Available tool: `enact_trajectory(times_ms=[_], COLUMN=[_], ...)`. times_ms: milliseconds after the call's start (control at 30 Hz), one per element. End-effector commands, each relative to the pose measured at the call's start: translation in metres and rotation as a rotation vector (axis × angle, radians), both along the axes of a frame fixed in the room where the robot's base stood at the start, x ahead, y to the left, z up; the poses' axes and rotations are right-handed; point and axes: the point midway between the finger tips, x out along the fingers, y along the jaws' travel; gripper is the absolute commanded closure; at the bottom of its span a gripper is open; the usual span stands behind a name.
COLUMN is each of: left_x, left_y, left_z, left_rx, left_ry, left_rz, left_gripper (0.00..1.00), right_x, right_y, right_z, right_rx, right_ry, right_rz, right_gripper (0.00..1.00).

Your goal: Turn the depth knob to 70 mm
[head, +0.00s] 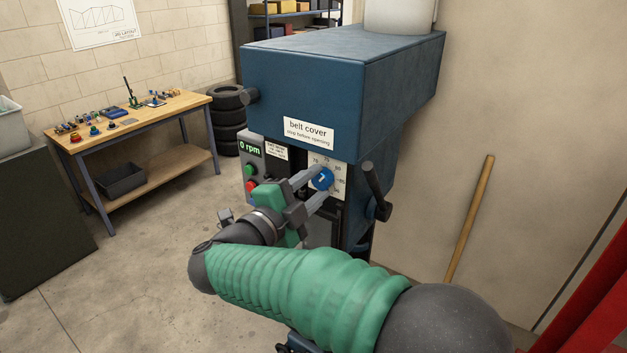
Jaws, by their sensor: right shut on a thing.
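The drill press has a blue depth knob (321,179) on a white dial plate (341,171) with small printed numbers around it. My right gripper (318,190) reaches in from the lower right. Its two grey fingers are shut on the knob, one on the upper left side and one on the lower side. A white mark shows on the knob's face, but it is too small to tell which number it points at. The fingers and green palm hide the left part of the dial. My left gripper is not in view.
A display (250,148) reads 0 rpm, above a green button (250,170) and a red button (252,186). A dark lever (374,185) sticks out right of the dial. The blue belt cover (300,88) overhangs the panel. A workbench (150,120) stands at the left.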

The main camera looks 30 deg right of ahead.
Motion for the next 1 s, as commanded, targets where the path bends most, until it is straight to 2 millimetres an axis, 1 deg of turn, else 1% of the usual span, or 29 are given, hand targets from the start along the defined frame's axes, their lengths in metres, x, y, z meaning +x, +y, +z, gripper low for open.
enact_trajectory(times_ms=[33, 267, 567, 1000], left_x=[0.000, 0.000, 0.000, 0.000], left_y=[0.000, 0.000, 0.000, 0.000], left_z=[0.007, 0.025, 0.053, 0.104], left_rx=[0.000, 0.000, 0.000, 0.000], left_ry=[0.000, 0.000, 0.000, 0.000], left_rz=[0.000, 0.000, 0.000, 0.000], left_gripper=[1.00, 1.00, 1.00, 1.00], right_x=[0.000, 0.001, 0.001, 0.001], right_y=[-0.001, -0.001, 0.000, 0.000], right_z=[0.005, 0.006, 0.007, 0.008], right_rx=[-0.019, -0.103, -0.211, -0.371], right_ry=[0.039, 0.242, 0.506, 0.892], right_rz=[0.000, -0.001, 0.000, -0.001], right_gripper=[1.00, 1.00, 1.00, 1.00])
